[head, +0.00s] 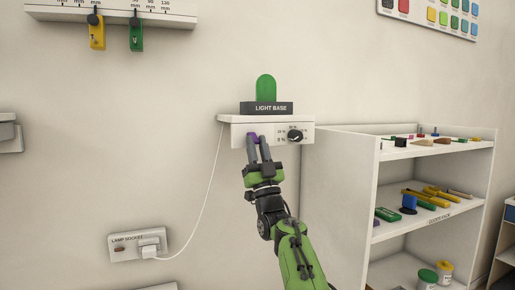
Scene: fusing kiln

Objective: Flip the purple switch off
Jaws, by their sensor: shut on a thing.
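The purple switch (256,139) is on the front of a white wall-mounted control box (304,132), left of a black round knob (295,135). My gripper (253,142) is at the box front, its two grey fingers shut on the purple switch, one on each side. Only a small purple part shows between and above the fingertips. Whether the switch is up or down cannot be told.
A dark light base (281,108) with a green dome (266,88) stands on the box. A white cord runs down to the lamp socket (124,252). A white shelf unit (335,165) with several small items stands close at the right.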

